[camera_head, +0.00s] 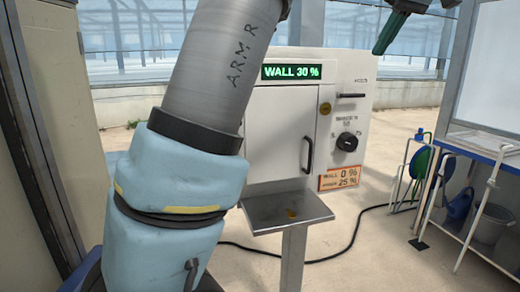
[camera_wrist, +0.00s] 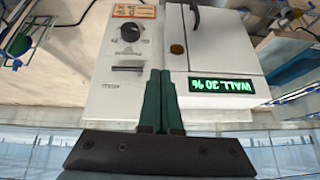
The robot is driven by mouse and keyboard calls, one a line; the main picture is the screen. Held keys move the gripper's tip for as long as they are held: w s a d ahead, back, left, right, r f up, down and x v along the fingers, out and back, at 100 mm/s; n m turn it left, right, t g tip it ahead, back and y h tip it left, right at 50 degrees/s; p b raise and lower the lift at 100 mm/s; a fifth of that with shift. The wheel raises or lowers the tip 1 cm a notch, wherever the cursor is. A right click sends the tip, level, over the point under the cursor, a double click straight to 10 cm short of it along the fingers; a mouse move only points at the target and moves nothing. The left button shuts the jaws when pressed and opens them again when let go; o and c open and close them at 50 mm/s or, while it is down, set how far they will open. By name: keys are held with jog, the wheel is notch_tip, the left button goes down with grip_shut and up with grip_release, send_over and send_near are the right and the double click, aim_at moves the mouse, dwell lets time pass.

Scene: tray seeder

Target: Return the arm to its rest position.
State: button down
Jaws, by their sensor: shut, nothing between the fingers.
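My gripper (camera_head: 381,48) is at the upper right of the head view, raised in front of the upper right of the seeder cabinet and apart from anything I can make out. Its green fingers point down and to the left. In the wrist view the fingers (camera_wrist: 160,76) lie side by side, shut, with nothing between them. My grey and blue arm (camera_head: 215,75) rises across the left and middle of the head view and leaves the top of the picture, so its elbow is hidden.
The white cabinet (camera_head: 361,105) has a closed door (camera_head: 275,140), a green "WALL 30 %" display (camera_head: 291,72), a dial (camera_head: 347,142) and a metal shelf (camera_head: 303,209). A blue-framed bench (camera_head: 482,150), a watering can (camera_head: 459,204) and a bucket (camera_head: 491,225) stand right. A black cable (camera_head: 350,237) crosses the floor.

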jog(key=w+a+f+m+g, duration=0.2)
jog(key=a+f, duration=0.6)
jog(key=f, duration=0.2)
jog(key=w+a+f+m+g, duration=0.1)
jog(key=w+a+f+m, duration=0.1)
jog(key=a+f, duration=0.8)
jog(key=s+a+f+g+h, duration=0.1)
jog(key=s+a+f+h, duration=0.1)
jog(key=s+a+f, duration=1.2)
notch_tip(320, 180, down, 3)
jog(key=shift+s+a+g, duration=0.15)
jog(key=shift+a+g, duration=0.15)
jog(key=shift+a, duration=0.65)
